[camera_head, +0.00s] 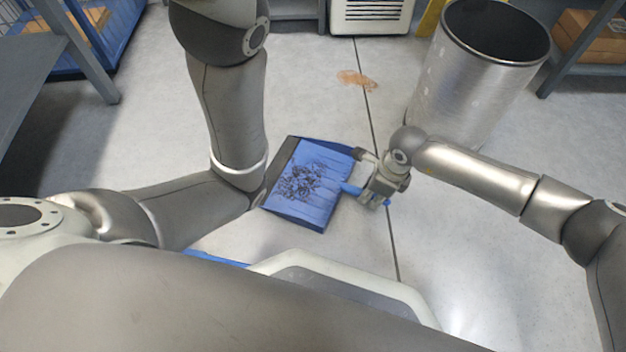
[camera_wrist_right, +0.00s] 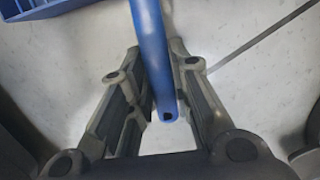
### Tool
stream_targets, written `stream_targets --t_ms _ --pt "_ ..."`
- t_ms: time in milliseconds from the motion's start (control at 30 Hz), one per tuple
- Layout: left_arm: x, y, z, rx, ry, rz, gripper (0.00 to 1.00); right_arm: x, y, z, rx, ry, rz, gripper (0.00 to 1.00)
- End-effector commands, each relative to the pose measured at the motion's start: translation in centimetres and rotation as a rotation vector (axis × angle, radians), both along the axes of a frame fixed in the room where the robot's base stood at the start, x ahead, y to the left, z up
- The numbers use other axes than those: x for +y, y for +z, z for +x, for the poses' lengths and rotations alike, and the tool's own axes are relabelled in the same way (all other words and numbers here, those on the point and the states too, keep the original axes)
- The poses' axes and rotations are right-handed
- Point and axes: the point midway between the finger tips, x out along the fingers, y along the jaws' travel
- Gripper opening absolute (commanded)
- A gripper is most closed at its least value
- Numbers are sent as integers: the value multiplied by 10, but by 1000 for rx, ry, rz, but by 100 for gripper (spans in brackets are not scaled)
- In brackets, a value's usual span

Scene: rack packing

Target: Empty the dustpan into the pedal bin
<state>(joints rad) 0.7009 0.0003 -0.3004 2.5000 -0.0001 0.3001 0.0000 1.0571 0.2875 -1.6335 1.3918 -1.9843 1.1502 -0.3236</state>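The blue dustpan (camera_head: 325,207) is in the middle of the head view, with a patch of dark debris (camera_head: 305,182) on its pan. Its blue handle (camera_wrist_right: 152,50) points right, to my right gripper (camera_head: 376,197). In the right wrist view my right gripper (camera_wrist_right: 154,52) has its fingers on both sides of the handle, closed on it. I cannot tell whether the pan touches the floor. The steel cylindrical bin (camera_head: 463,95) stands upright at the upper right, beyond my right forearm. Its dark-rimmed top looks open; its base is partly hidden. My left gripper is not visible.
A brown stain (camera_head: 356,79) marks the grey floor left of the bin. A white unit (camera_head: 372,15) stands at the back. Shelving with a cardboard box (camera_head: 583,38) is at the far right, and a grey-legged table (camera_head: 78,55) is at left. Floor between dustpan and bin looks clear.

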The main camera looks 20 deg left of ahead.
Motion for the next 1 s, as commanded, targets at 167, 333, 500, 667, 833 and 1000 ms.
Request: stream_targets --t_ms 167,333,500,667,833,1000 --pt "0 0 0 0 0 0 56 0 0 0 0 0 0 0" --pt "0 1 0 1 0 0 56 1 1 0 -1 0 2 0" --pt "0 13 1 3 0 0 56 1 16 0 -1 1 3 0" --pt "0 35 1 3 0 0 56 1 41 0 -1 1 3 0" --pt "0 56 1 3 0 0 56 1 67 1 -1 0 2 0" --pt "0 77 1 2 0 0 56 1 92 1 -1 0 3 0"
